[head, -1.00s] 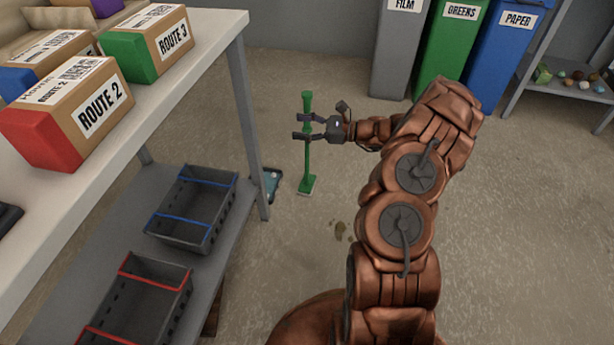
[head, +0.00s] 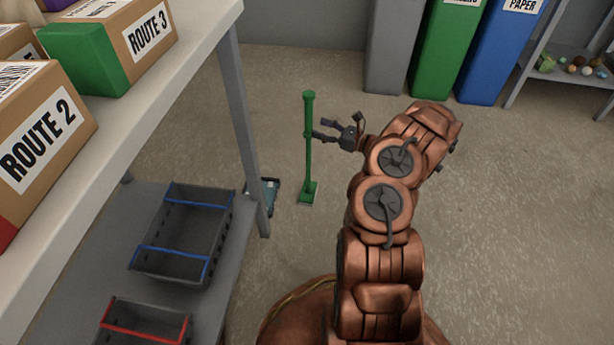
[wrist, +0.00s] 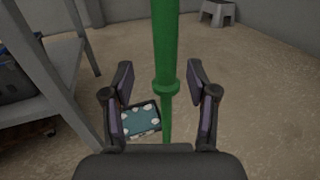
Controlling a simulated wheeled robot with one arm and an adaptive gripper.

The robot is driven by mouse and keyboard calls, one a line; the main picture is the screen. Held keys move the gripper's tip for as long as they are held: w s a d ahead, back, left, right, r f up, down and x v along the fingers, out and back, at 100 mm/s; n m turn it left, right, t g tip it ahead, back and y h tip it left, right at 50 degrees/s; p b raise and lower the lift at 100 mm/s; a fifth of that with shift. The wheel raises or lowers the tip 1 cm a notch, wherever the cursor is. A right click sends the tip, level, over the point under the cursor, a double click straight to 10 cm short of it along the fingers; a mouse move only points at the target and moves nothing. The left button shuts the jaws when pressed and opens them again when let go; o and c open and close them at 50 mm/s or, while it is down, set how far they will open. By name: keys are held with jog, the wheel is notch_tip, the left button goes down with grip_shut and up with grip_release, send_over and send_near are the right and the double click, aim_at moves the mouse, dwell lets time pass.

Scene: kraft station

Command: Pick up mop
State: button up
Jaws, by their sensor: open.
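The mop is a green upright pole (head: 308,145) with a small green and pale foot on the floor, in the middle of the head view. In the wrist view the green pole (wrist: 166,45) stands upright between my two fingers, with a collar partway down. My gripper (head: 319,128) is open at the pole's upper part, just right of it. One fingertip overlaps the pole in the head view; I cannot tell if it touches. The open fingers also show in the wrist view (wrist: 160,82), one on each side of the pole.
A grey shelf unit (head: 232,90) stands on the left, with route boxes (head: 148,35) above and dark crates (head: 185,235) below. A teal, white-spotted item (wrist: 140,120) lies on the floor by the shelf leg. Grey, green (head: 440,50) and blue bins stand behind. Floor at right is clear.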

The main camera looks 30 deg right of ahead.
aim_at(309, 121)
jog(key=shift+d+r+b+x, duration=0.1)
jog(key=shift+b+x, duration=0.3)
jog(key=shift+x, duration=0.5)
jog(key=shift+d+r+b+x, duration=0.15)
jog(key=shift+b+x, duration=0.3)
jog(key=shift+x, duration=0.5)
jog(key=shift+d+r+b+x, duration=0.1)
jog(key=shift+b+x, duration=0.3)
jog(key=shift+x, duration=0.5)
jog(key=shift+w+a, duration=0.1)
jog(key=shift+w, duration=0.05)
grip_shut()
